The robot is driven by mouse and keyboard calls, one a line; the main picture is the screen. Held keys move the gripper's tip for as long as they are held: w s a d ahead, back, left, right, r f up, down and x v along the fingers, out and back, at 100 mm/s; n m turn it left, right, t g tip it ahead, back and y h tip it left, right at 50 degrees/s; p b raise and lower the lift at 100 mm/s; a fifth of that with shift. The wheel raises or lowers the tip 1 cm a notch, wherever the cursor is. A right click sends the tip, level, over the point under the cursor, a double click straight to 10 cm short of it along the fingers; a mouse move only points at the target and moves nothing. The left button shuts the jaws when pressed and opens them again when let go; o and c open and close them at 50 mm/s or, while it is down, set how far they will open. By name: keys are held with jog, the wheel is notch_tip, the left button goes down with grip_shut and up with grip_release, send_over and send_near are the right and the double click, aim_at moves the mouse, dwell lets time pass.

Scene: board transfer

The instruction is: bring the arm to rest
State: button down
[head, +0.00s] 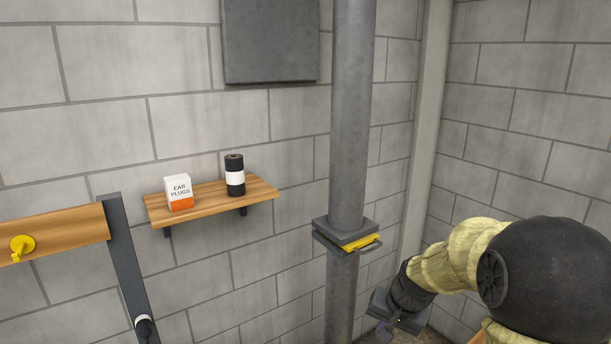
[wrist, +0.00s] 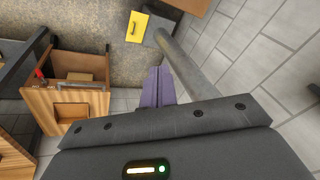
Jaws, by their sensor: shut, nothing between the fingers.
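My arm (head: 460,252) comes in from the right of the head view, bent, with its pale sleeve-like links and large dark joint. It reaches down toward the lower middle right. My gripper (head: 384,328) is at the bottom edge there, small and partly cut off, right of the grey pipe and below its collar. In the wrist view my gripper's two fingers (wrist: 159,86) lie side by side, shut, with nothing between them. They appear apart from the things around them.
A grey pipe (head: 352,120) with a collar and yellow piece (head: 362,243) stands left of my arm. A shelf (head: 222,203) holds an ear plugs box (head: 179,192) and dark canister (head: 234,176). The wrist view shows a wooden cabinet (wrist: 88,68) and yellow object (wrist: 137,26).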

jog(key=s+a+f+n, duration=0.1)
jog(key=s+n, duration=0.1)
jog(key=s, duration=0.6)
jog(key=s+a+f+n+g+h, duration=0.1)
jog(key=s+n, duration=0.1)
jog(key=s, duration=0.6)
jog(key=shift+s+f+n+h, duration=0.15)
jog(key=shift+f+n+h, duration=0.15)
jog(key=shift+f, duration=0.1)
